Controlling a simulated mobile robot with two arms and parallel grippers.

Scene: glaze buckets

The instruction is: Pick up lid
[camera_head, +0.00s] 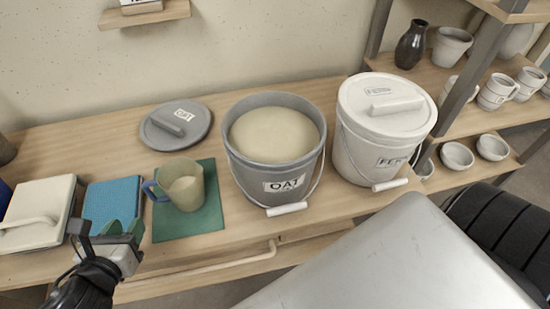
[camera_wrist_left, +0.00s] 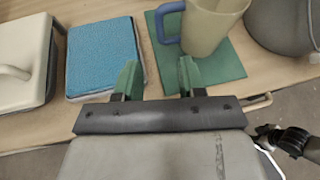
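The grey round lid (camera_head: 190,137) labelled OAT lies flat on the table at the back left, its bar handle up. The grey OAT bucket (camera_head: 242,170) stands open to its right, filled with cream glaze. A white lid (camera_head: 400,119) sits on the white bucket (camera_head: 360,161). My left gripper (camera_head: 118,229) is at the table's front edge, in front of the blue-covered box and well short of the grey lid. The left wrist view shows its green fingers apart and empty (camera_wrist_left: 157,82). A black part at that view's right edge may be my right gripper (camera_wrist_left: 285,138); its fingers are unclear.
A beige mug with a blue handle (camera_head: 185,189) stands on a green mat (camera_head: 205,222), between my left gripper and the buckets. A blue-topped box (camera_head: 112,203) and a cream-lidded box (camera_head: 38,212) are at left. Shelves with pottery (camera_head: 455,80) stand at right.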

